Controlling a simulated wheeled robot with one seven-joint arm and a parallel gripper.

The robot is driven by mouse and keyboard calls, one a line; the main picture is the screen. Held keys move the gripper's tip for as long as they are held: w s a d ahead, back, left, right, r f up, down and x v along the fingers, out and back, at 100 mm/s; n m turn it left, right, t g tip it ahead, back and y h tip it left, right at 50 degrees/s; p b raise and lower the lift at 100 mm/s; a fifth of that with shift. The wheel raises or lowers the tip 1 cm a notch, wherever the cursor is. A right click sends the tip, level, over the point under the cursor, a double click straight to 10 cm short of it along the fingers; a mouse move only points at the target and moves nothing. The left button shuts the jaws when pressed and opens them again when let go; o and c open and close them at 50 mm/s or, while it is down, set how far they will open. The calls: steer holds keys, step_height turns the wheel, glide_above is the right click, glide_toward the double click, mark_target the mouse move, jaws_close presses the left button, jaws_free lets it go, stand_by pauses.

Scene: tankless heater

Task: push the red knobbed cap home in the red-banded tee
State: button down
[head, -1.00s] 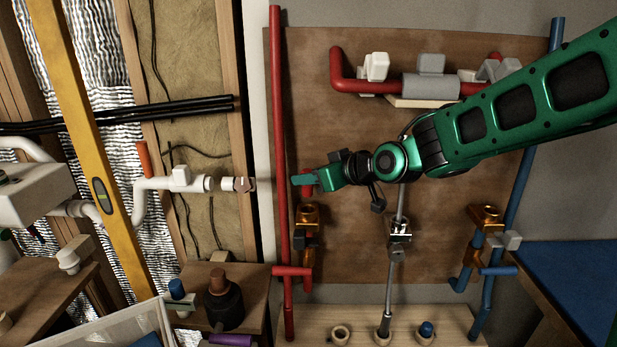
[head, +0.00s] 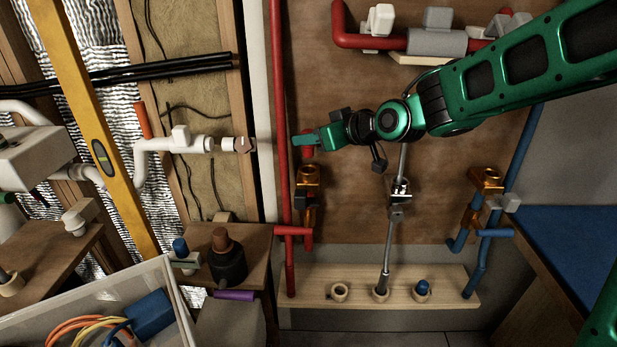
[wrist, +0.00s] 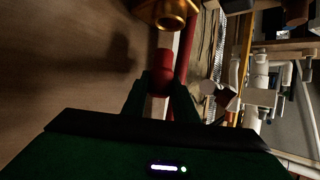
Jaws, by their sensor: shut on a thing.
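My gripper (head: 304,143) is shut on the red knobbed cap (head: 308,151), just above the brass tee on the left. In the wrist view, my gripper (wrist: 162,95) has the red cap (wrist: 162,80) between its two dark fingers. The red-banded tee (head: 308,178) is brass and upright beside the tall red pipe; its open mouth faces up below the cap. The tee also shows at the top of the wrist view (wrist: 165,12). A gap shows between cap and tee; the red band is too small to make out.
The tall red pipe (head: 281,130) runs close left of my gripper. A second brass tee (head: 486,180) stands by the blue pipe (head: 525,160). A wooden ledge (head: 450,294) below carries ring holders and a blue cap (head: 422,287). Red-and-grey pipework (head: 437,40) crosses above.

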mark_target(309, 156)
steer(key=shift+f, duration=0.15)
steer(key=shift+f, duration=1.5)
steer(key=shift+f, duration=1.45)
stand_by(1.5)
steer(key=c, duration=1.3)
jaws_free()
steer(key=shift+c, duration=0.2)
steer(key=v, duration=1)
steer(key=shift+s+d, duration=0.2)
steer(key=shift+r, duration=0.15)
